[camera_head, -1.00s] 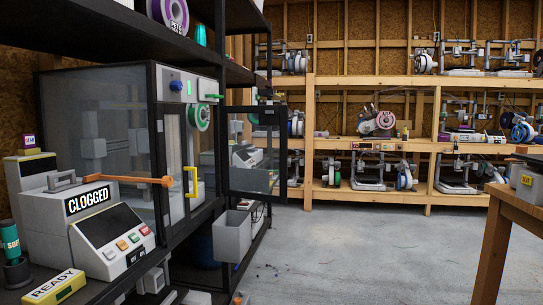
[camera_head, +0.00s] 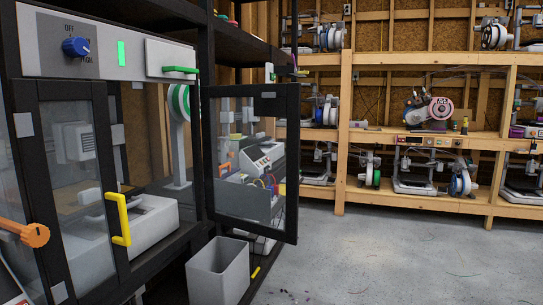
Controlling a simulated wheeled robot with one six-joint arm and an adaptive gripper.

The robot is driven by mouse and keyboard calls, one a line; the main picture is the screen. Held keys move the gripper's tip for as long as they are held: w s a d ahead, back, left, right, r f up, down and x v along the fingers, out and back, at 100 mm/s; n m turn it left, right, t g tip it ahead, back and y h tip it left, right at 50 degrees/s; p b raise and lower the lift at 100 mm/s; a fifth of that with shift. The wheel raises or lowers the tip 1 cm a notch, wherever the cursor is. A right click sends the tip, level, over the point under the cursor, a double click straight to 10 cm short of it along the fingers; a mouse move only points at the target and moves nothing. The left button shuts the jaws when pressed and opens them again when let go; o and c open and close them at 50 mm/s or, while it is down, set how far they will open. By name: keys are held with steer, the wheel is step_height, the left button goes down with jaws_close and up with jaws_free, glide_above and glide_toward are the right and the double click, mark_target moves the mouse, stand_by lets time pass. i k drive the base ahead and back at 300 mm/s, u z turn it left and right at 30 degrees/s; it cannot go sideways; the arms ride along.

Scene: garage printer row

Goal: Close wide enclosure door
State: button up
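The printer enclosure (camera_head: 120,56) fills the left side, with a black frame and clear panes. A black-framed glass door (camera_head: 293,165) stands swung open at its right side, sticking out toward the aisle. A second, narrower leaf (camera_head: 105,165) with a yellow handle (camera_head: 120,219) sits at the front left and looks shut. Between them the opening shows a white printer part and a green-and-white spool (camera_head: 180,101). I cannot tell for sure which leaf the task calls wide; the swung-out one is the one standing open. My gripper is not in view.
A grey bin (camera_head: 218,272) stands on the floor below the open door. An orange knobbed bar (camera_head: 32,234) sticks out at the lower left. The concrete floor (camera_head: 400,255) to the right is clear apart from small scraps. Wooden printer shelves (camera_head: 405,143) line the back.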

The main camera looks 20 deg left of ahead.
mark_target(251, 202)
steer(key=i, duration=2.8)
steer(key=u, duration=3.5)
